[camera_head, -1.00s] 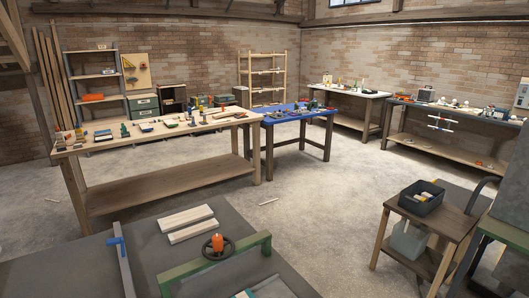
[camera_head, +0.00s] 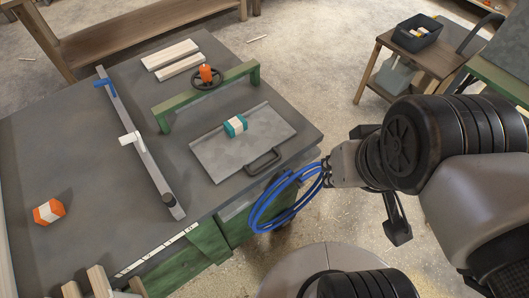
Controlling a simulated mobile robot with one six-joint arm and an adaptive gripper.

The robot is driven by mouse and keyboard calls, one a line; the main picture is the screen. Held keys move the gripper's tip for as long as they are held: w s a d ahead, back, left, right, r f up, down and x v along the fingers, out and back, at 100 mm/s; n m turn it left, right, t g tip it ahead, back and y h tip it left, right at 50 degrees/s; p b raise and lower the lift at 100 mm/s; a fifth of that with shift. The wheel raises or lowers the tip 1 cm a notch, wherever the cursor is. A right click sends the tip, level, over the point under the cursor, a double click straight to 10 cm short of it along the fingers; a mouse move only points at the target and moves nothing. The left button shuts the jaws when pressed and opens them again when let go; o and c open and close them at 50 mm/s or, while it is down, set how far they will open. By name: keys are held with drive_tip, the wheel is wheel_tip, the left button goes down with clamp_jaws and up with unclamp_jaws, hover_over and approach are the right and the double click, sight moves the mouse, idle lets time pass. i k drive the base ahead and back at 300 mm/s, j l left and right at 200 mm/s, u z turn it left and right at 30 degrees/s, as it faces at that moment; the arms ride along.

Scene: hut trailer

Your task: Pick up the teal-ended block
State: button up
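The teal-ended block (camera_head: 235,125) has teal ends and a pale middle band. It lies on a grey metal tray (camera_head: 215,165) with a dark handle, on the dark workbench top (camera_head: 90,165). An orange-ended block (camera_head: 49,212) with a pale middle lies far left on the same bench. My arm fills the right side, with blue cables looping from it. What looks like my gripper (camera_head: 385,185) is at the right, off the bench edge and apart from the teal-ended block. Its fingers are not clear enough to judge.
A green raised bar (camera_head: 210,95) stands just behind the tray, by an orange item (camera_head: 206,73) on a dark wheel. A long metal rail (camera_head: 140,150) with blue and white clamps crosses the bench. Two pale planks (camera_head: 170,54) lie behind. A side table (camera_head: 400,60) holds a black bin (camera_head: 417,33).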

sight(237, 125)
drive_tip(key=i+l, duration=0.1)
drive_tip(key=i, duration=0.25)
drive_tip(key=i+l, duration=0.15)
drive_tip(key=i, duration=0.25)
drive_tip(key=u, duration=1.65)
